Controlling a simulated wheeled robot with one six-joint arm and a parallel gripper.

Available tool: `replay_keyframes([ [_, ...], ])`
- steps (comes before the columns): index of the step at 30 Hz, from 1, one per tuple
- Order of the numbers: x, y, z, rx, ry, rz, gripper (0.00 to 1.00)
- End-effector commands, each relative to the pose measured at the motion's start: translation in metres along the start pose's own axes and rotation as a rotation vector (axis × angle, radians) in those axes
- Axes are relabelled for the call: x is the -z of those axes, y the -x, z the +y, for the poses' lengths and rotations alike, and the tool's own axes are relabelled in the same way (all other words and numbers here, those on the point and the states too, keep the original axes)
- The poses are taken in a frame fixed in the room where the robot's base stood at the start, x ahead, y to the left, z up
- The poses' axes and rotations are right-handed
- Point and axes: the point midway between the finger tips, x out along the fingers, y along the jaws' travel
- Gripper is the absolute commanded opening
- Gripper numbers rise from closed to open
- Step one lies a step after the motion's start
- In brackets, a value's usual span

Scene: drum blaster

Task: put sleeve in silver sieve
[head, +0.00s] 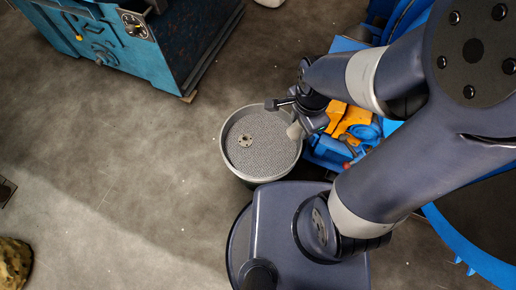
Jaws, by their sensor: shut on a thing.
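The silver sieve (262,163) is a round drum with a grey mesh top, standing on the floor in the middle of the head view. The sleeve shows at the lower side of the fingers, above the right part of the mesh. Its height over the mesh is hard to tell. The fingers hide part of it.
Orange and blue parts (352,120) lie in a blue container at the right. A large blue machine (160,45) stands at the upper left.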

Motion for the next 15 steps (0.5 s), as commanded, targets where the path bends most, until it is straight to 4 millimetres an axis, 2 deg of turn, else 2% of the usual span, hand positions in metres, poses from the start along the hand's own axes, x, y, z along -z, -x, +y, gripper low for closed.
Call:
replay_keyframes([
  [1,0.001,-0.028,-0.005,-0.002,0.036,-0.002,0.07],
  [15,0.009,-0.149,-0.054,-0.003,0.393,-0.021,0.07],
])
